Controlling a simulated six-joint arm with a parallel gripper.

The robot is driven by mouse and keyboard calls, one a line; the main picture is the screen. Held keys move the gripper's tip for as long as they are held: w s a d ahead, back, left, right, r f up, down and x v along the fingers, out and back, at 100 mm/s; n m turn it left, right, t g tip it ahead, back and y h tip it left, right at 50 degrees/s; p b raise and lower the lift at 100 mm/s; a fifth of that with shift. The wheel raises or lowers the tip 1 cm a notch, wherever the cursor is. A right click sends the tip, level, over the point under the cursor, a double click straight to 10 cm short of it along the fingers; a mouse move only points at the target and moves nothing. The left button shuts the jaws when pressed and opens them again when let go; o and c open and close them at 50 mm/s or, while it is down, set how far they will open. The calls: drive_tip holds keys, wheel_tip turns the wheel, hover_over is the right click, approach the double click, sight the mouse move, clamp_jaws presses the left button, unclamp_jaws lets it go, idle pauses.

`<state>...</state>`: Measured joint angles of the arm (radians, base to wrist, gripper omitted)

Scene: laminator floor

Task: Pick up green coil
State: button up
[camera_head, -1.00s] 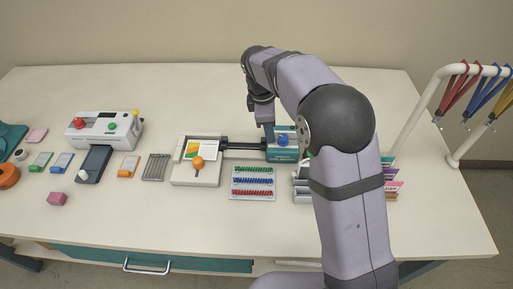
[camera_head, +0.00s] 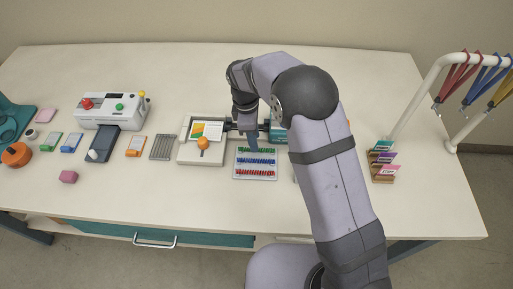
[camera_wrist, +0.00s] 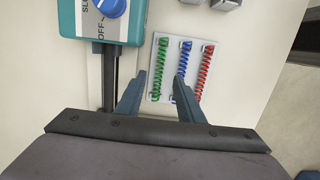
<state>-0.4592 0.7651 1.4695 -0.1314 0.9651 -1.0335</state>
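The green coil (camera_wrist: 160,62) lies in a pale tray (camera_wrist: 171,36) beside a blue coil (camera_wrist: 185,58) and a red coil (camera_wrist: 205,72). In the head view the green coil (camera_head: 269,149) is the far row of the tray (camera_head: 236,178), partly hidden by my gripper. My gripper (camera_wrist: 160,76) is open and empty. In the wrist view the green coil shows between its two fingers, and the right finger overlaps the blue coil. In the head view my gripper (camera_head: 253,142) is over the tray's far side. I cannot tell its exact height above the coils.
A teal machine with a blue knob (camera_wrist: 110,7) stands close by the tray, with a dark rail (camera_wrist: 110,75). A white punch with an orange knob (camera_head: 203,143) is left of the tray. A card rack (camera_head: 383,165) stands to the right.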

drive_tip(key=shift+d+f+p, duration=0.2)
drive_tip(key=shift+f+p, duration=0.5)
drive_tip(key=shift+f, duration=1.3)
clamp_jaws()
